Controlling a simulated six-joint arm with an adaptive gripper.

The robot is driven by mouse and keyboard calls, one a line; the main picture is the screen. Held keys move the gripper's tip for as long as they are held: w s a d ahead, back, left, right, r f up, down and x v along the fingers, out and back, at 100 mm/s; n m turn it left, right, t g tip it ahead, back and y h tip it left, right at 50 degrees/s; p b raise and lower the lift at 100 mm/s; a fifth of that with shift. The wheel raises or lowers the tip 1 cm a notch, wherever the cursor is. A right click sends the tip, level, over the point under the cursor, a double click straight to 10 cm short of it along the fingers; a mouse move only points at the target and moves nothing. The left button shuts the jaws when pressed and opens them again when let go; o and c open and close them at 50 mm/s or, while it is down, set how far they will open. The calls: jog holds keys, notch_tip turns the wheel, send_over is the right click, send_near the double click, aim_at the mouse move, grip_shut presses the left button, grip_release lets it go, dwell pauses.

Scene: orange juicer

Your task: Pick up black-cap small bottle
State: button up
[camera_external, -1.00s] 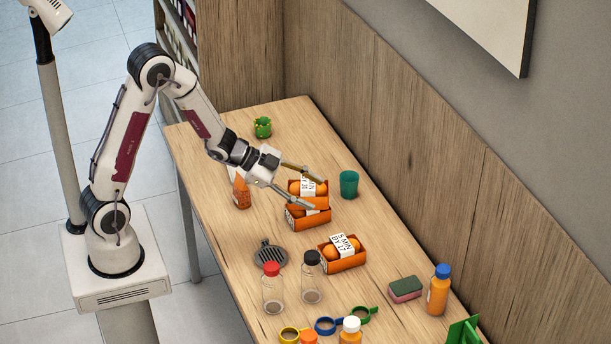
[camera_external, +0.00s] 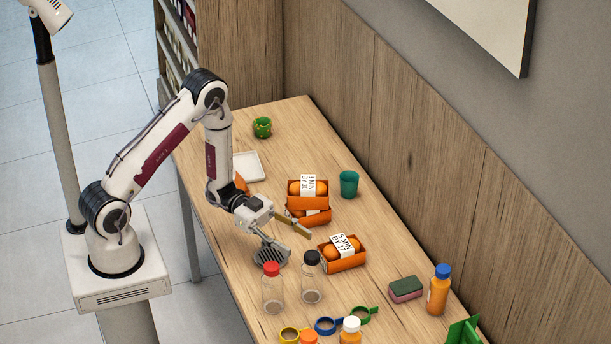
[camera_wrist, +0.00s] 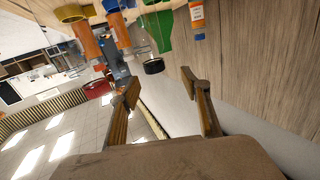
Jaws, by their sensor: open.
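The black-cap small bottle (camera_external: 311,279) is clear and stands upright on the table, right of the red-cap bottle (camera_external: 272,290). In the wrist view its black cap (camera_wrist: 153,67) shows just beyond and between my fingertips, with its clear body (camera_wrist: 142,42) behind. My gripper (camera_external: 294,246) is open and empty, above the table behind and slightly left of the bottle. Both fingers of my gripper (camera_wrist: 160,84) show apart in the wrist view, with the cap not between the pads.
A grey strainer (camera_external: 270,256) lies under my gripper. An orange box (camera_external: 343,259) sits close right of the bottle. Colored rings (camera_external: 325,326) and a white-cap bottle (camera_external: 350,332) are in front. A sponge (camera_external: 405,290) and a blue-cap bottle (camera_external: 438,292) stand farther right.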

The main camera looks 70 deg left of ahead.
aim_at(311, 258)
jog(key=shift+s+d+h, duration=0.1)
jog(key=shift+s+h, duration=0.3)
jog(key=shift+s, duration=0.15)
jog(key=shift+d, duration=0.15)
jog(key=shift+x, duration=1.2)
jog(key=shift+w+f, duration=0.1)
jog(key=shift+w, duration=0.05)
jog(key=shift+w+d+f, duration=0.2)
jog(key=shift+w+d, duration=0.1)
jog(key=shift+d, duration=0.25)
jog(key=shift+w+d+f, duration=0.25)
jog(key=shift+d, duration=0.35)
jog(key=shift+w+d+f, duration=0.2)
jog(key=shift+w+d, duration=0.1)
jog(key=shift+d, duration=0.25)
jog(key=shift+w+d, duration=0.3)
jog(key=shift+d, duration=0.2)
jog(key=c, duration=1.1)
